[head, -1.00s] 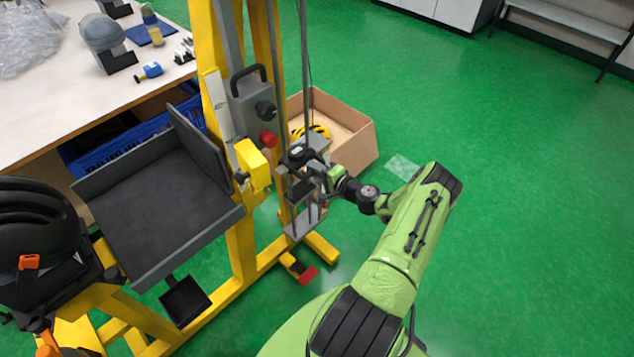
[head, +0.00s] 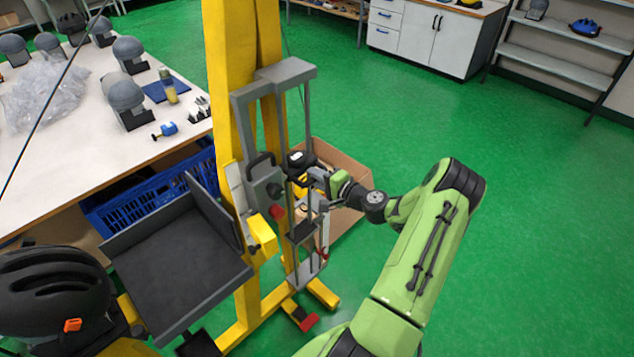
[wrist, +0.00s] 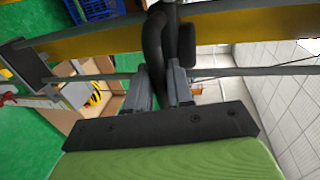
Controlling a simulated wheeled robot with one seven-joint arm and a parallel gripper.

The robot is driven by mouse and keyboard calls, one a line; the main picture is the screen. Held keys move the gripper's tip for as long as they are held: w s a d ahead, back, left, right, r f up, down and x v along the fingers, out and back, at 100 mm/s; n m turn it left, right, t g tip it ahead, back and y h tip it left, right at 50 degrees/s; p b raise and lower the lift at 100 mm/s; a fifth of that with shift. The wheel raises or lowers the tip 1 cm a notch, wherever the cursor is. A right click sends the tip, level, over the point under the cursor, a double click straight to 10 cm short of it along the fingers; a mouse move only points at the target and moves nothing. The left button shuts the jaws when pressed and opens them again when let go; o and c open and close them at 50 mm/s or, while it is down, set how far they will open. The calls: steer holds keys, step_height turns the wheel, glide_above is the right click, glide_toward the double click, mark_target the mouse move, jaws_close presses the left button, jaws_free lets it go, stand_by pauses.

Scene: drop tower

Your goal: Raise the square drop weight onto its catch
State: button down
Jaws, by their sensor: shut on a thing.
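My gripper (head: 318,177) is at the guide rods on the right of the yellow drop tower (head: 236,90). In the wrist view my gripper (wrist: 164,88) is shut on a black curved handle (wrist: 154,42), which lies between its two grey fingers. The handle joins a dark body behind it, which I take for the square drop weight; my gripper and the rods hide most of it in the head view. A grey unit (head: 264,190) with its own black handle and a red knob (head: 277,211) sits on the tower, left of my gripper.
A cardboard box (head: 352,165) stands on the floor behind my gripper. A dark tray (head: 180,265) sticks out left of the tower, beside a black helmet (head: 55,290). A worktable (head: 60,155) fills the left. The floor right of my arm is clear.

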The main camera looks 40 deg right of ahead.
steer(key=shift+w+r, duration=0.1)
steer(key=shift+r, duration=0.4)
steer(key=c, duration=1.2)
jaws_free()
steer(key=shift+o, duration=0.2)
steer(key=b+v, duration=0.1)
steer(key=v, duration=1.4)
steer(key=shift+s+f+b, duration=0.2)
steer(key=shift+s+b, duration=0.1)
steer(key=shift+s, duration=0.1)
